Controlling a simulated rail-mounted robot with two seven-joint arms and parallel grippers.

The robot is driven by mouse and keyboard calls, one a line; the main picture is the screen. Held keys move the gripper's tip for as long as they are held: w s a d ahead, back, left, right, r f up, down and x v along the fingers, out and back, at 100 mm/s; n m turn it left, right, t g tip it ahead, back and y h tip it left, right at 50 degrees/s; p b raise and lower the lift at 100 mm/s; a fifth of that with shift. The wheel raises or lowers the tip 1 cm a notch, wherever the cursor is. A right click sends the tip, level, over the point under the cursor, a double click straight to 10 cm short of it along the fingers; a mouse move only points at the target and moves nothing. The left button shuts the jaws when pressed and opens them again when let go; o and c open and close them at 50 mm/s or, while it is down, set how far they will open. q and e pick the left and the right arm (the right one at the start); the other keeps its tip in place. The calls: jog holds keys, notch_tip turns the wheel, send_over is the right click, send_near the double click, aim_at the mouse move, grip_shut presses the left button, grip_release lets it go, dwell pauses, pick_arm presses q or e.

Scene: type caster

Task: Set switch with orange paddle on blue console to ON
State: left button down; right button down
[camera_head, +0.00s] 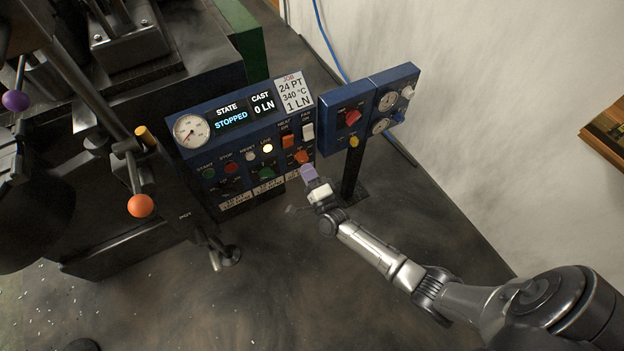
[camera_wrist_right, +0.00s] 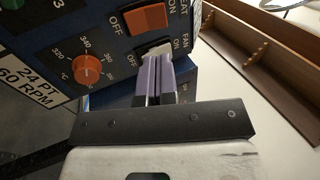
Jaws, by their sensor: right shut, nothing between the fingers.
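The blue console (camera_head: 243,150) stands at the middle of the head view. Its switch with the orange paddle (camera_head: 288,141) sits on the right part of the panel, under the HEAT label. In the right wrist view, the orange paddle (camera_wrist_right: 147,19) lies between OFF at its left and ON at its right. I cannot tell which way it is tipped. My right gripper (camera_head: 307,172), with purple fingers, is shut and empty in front of the panel's lower right. In the wrist view its fingertips (camera_wrist_right: 158,62) overlap the white FAN paddle's edge; contact is unclear. My left gripper is not in view.
The white FAN paddle (camera_head: 307,131) is right of the orange paddle. An orange knob (camera_head: 302,157) is below. A second blue panel (camera_head: 368,103) on a post stands at right. A machine with levers ending in purple (camera_head: 15,101) and orange (camera_head: 140,205) balls fills the left.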

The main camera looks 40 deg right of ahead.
aim_at(291, 138)
jog(key=b+x, duration=0.2)
jog(key=x, duration=0.6)
jog(key=shift+w+d, duration=0.1)
jog(key=shift+w, duration=0.3)
jog(key=shift+r, duration=0.1)
